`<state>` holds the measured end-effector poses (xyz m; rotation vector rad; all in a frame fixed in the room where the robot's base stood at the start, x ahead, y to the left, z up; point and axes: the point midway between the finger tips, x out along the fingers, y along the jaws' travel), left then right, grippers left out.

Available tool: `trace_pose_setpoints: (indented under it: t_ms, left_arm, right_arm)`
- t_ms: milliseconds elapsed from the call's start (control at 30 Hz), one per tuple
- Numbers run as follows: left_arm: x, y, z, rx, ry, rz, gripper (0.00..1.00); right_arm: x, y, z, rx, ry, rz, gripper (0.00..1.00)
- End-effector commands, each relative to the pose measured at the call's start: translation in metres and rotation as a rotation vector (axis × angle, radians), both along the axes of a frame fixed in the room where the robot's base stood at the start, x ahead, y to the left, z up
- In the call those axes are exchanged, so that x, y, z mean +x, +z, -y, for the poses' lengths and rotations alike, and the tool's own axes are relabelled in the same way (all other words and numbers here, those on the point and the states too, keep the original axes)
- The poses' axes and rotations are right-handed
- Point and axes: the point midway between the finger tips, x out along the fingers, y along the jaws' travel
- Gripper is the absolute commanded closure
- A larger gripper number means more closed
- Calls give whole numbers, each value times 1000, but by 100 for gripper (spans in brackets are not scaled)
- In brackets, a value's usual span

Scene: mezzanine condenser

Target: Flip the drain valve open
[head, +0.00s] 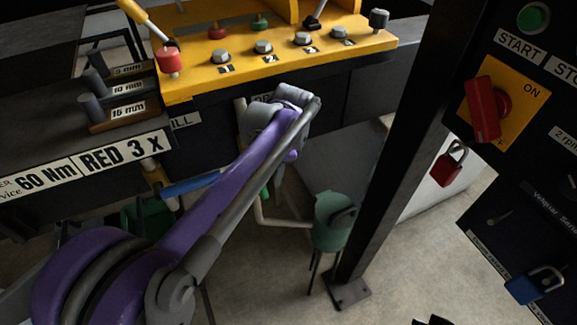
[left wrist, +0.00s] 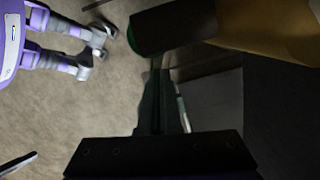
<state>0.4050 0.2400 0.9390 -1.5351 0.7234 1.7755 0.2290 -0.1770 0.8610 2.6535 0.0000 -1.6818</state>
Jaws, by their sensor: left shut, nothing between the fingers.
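A blue lever (head: 190,184) shows under the bench in the head view, beside a brass-coloured pipe fitting (head: 153,172). It may be the drain valve's handle, but I cannot tell for sure. My purple left arm passes in front of its right end. My left gripper (left wrist: 158,80) is shut and empty in the left wrist view, near a dark cylinder with a green end (left wrist: 172,28). In the head view its fingers are mostly hidden by my arm, so contact with the lever cannot be judged. A dark shape at the bottom edge may be part of my right gripper.
A yellow control panel (head: 185,72) with numbered knobs tops the bench. A black post (head: 395,150) and a green container (head: 331,222) stand right of my arm. A cabinet on the right carries a red switch (head: 483,108) and padlocks.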

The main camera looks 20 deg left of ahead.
Motion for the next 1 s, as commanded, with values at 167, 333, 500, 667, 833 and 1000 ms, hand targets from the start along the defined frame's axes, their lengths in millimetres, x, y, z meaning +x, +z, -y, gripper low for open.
trace_pose_setpoints:
  t_ms: [167,333,500,667,833,1000]
  left_arm:
    - [-8,-1,-10,0,0,0,100]
    - [-9,-1,-11,-1,0,1,100]
    - [-9,-1,-11,-1,0,1,100]
    - [-17,-4,-20,-1,2,1,100]
    - [-20,-5,-23,0,0,0,100]
    - [-20,-5,-23,1,0,-1,100]
  right_arm:
    - [0,1,0,0,0,0,100]
    - [0,1,0,0,0,0,100]
    - [0,1,0,0,0,0,100]
    - [0,1,0,0,0,0,100]
    - [0,1,0,0,0,0,100]
    - [0,1,0,0,0,0,100]
